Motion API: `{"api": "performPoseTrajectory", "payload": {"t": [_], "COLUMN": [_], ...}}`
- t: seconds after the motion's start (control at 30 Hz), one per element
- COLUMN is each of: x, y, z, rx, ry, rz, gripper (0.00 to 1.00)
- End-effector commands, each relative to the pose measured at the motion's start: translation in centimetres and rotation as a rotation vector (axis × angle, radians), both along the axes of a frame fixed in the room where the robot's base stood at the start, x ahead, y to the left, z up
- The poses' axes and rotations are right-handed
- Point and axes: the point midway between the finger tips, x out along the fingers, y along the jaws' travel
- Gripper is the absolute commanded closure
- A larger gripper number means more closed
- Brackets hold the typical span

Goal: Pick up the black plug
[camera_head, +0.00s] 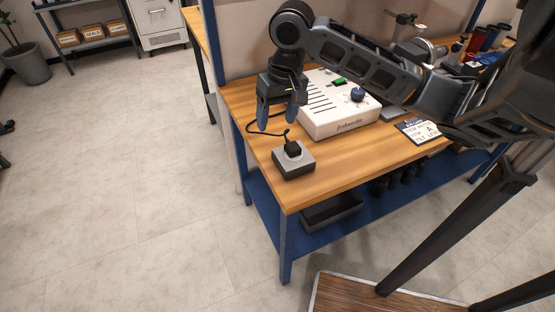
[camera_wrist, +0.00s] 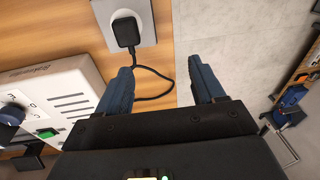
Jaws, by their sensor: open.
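The black plug (camera_head: 292,148) sits on a small grey socket box (camera_head: 294,166) near the left front corner of the wooden bench. A black cord runs from the plug back toward the white device. In the wrist view the plug (camera_wrist: 126,31) is at the top, left of centre, on the light face of the socket box (camera_wrist: 101,13). My gripper (camera_head: 277,122) is open and empty, above the bench and behind the plug. In the wrist view its blue fingers (camera_wrist: 160,82) are spread, with the plug beyond them and toward the left finger. The cord passes between the fingers in that view.
A white device (camera_head: 338,104) with a green switch and blue knob stands right behind the plug. A label card (camera_head: 419,131) lies on the bench (camera_head: 352,165) to the right. The bench's left edge is close to the socket box. Bare wood lies right of the box.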

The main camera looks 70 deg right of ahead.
Motion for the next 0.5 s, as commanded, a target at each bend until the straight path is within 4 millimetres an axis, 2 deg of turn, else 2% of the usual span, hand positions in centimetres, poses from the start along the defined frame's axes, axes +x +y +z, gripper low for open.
{"api": "performPoseTrajectory", "payload": {"t": [0.03, 0.1, 0.17, 0.5], "x": [-1.9, -3.6, -4.5, -4.9], "y": [-1.0, -1.6, -2.0, -2.0], "z": [-0.3, -0.6, -0.8, -3.8], "rx": [-0.008, -0.01, -0.011, -0.01], "ry": [0.051, 0.101, 0.126, 0.138], "rz": [-0.024, -0.043, -0.053, -0.058], "gripper": [0.32, 0.32, 0.32, 0.32]}}
